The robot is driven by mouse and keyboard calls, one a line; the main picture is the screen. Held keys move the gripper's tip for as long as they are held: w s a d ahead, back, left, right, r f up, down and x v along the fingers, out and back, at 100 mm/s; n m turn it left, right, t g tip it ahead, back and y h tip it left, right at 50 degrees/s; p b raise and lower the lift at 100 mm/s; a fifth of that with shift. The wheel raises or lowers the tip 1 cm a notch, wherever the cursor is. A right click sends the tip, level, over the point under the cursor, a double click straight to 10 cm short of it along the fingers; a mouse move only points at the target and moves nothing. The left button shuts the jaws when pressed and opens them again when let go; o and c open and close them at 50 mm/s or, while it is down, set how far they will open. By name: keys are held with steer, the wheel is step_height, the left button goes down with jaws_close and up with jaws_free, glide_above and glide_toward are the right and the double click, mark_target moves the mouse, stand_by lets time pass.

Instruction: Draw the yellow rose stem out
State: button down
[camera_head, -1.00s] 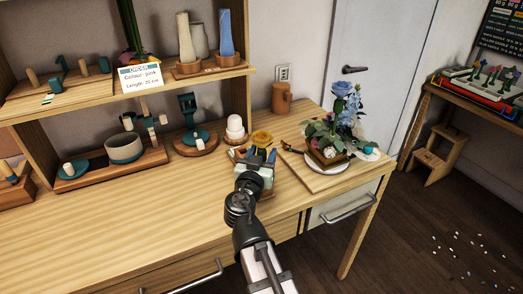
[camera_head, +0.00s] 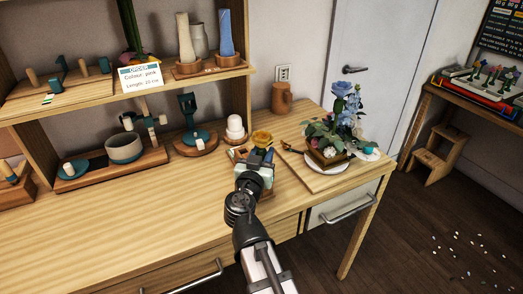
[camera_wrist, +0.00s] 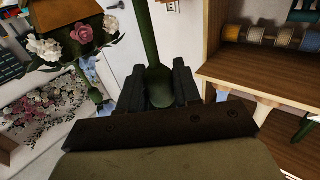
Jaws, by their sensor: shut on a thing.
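The yellow rose (camera_head: 262,138) shows in the head view just beyond and above my gripper (camera_head: 258,166). In the wrist view a thick green stem (camera_wrist: 149,35) runs between the two dark fingers of my gripper (camera_wrist: 159,88), which are shut on it. The stem widens where it meets the fingers. The bloom is out of the wrist view. My gripper and wrist hide most of what stands below the rose in the head view, so I cannot tell where the stem's lower end is.
The desk's front left (camera_head: 130,225) is clear.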

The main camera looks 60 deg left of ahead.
mark_target(260, 150)
steer(key=shift+r, duration=1.55)
stand_by(0.9)
steer(key=shift+r, duration=0.9)
